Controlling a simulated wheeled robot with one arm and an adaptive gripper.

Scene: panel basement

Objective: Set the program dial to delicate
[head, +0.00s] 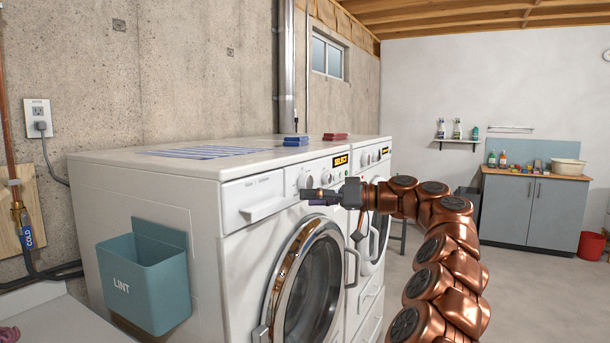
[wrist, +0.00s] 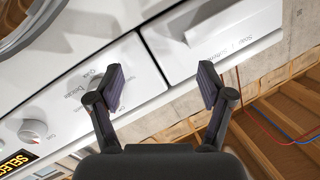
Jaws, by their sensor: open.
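The white washer (head: 225,225) stands against the wall at left in the head view. Its program dial (head: 305,180) is a round white knob between the drawer and the lit SELECT display (head: 341,160). My gripper (head: 312,194) is in front of the panel near the dial. In the wrist view my gripper (wrist: 163,82) is open and empty. Its left finger covers part of the dial area. The printed label Delicate (wrist: 73,89) shows beside that finger. I cannot tell the dial's pointer setting.
The drawer handle (wrist: 215,20) lies past the right finger in the wrist view. A second knob (wrist: 33,128) with a red mark is near SELECT. A teal lint bin (head: 145,280) hangs on the washer's side. The floor (head: 535,300) to the right is open.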

